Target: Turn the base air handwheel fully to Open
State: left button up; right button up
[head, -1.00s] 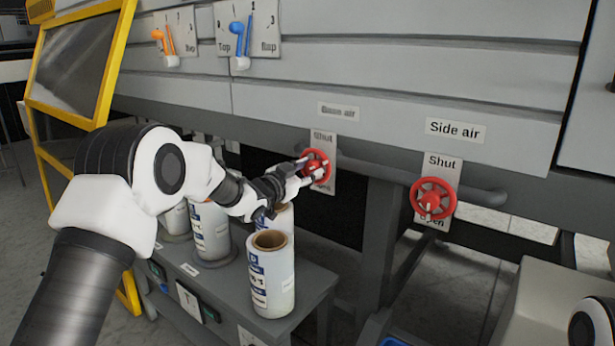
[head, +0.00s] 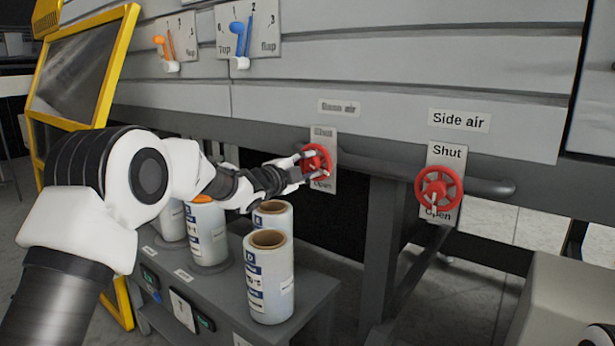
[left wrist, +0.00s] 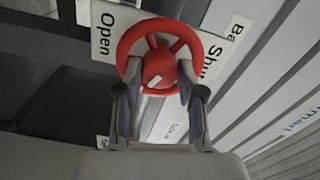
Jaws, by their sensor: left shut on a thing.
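The base air handwheel (head: 326,158) is red and sits on a small plate (head: 323,132) marked Shut above and Open below, under the Base air label (head: 339,108). My left gripper (head: 308,166) is at the wheel, shut on it. In the left wrist view the red wheel (left wrist: 160,24) lies between the two fingers (left wrist: 160,78), one on each side of the hub. A pale mark shows on the hub. The word Open lies to the left of the wheel there, and Shut, partly covered, to the right. My right gripper is out of view.
A second red handwheel (head: 438,190) under the Side air label (head: 459,120) is to the right. Several film rolls (head: 270,290) stand on a grey shelf (head: 310,290) below my left arm. A grey pipe (head: 485,186) runs behind the wheels.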

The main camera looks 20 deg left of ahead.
pick_arm(q)
jog(key=m+b, duration=0.2)
jog(key=m, duration=0.1)
jog(key=m+b, duration=0.1)
jog(key=b, duration=0.1)
jog(key=shift+f+m, duration=0.3)
jog(key=m+b, duration=0.3)
jog(key=shift+m, duration=0.3)
jog(key=m+b, duration=0.2)
jog(key=m, duration=0.1)
jog(key=shift+r, duration=0.1)
jog(key=shift+r+m+b, duration=0.1)
jog(key=shift+m+b, duration=0.65)
jog(key=shift+m, duration=0.15)
jog(key=o, duration=1.1)
jog(key=shift+o, duration=0.2)
